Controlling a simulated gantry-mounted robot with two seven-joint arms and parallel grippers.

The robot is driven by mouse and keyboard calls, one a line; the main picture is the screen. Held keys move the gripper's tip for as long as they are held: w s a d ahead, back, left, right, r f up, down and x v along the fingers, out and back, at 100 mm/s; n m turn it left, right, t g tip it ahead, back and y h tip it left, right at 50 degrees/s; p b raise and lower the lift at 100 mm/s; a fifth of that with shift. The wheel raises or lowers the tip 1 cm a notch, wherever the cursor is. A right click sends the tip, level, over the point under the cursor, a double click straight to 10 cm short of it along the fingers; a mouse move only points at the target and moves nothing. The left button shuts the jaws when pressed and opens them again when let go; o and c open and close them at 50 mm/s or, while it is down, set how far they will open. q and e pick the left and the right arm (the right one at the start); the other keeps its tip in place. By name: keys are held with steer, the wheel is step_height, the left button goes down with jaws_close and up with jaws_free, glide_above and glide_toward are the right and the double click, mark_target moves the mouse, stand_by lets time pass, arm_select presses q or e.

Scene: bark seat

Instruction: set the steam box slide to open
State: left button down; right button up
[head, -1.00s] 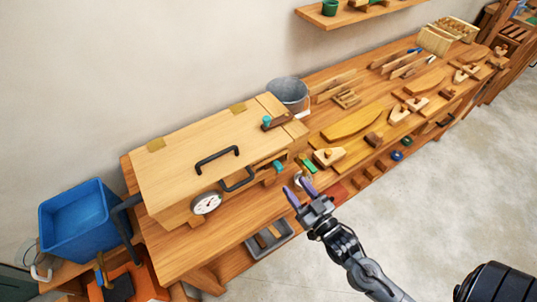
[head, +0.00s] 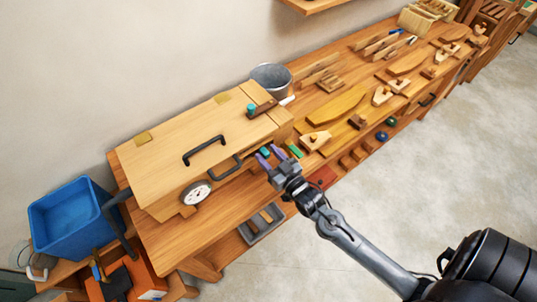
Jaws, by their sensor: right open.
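The steam box (head: 185,140) is a pale wooden box with a lid, black handles and a round dial (head: 196,193) on its front. A dark brown slide piece with a teal knob (head: 251,108) sits on its top at the right end. Another small teal part (head: 265,152) shows at the box's front right, partly hidden by my fingers. I cannot tell which teal part is the task's slide. My right gripper (head: 271,153) is open, its purple fingertips at that front teal part; contact cannot be told. My left gripper is out of view.
The box stands on a long wooden bench (head: 190,232). Wooden planes and boards lie to the right. A blue bin (head: 70,222) is at the left, and a grey tray (head: 262,226) is below the bench top.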

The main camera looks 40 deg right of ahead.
steer(key=shift+w, duration=0.15)
steer(key=shift+c, duration=0.2)
jaws_close()
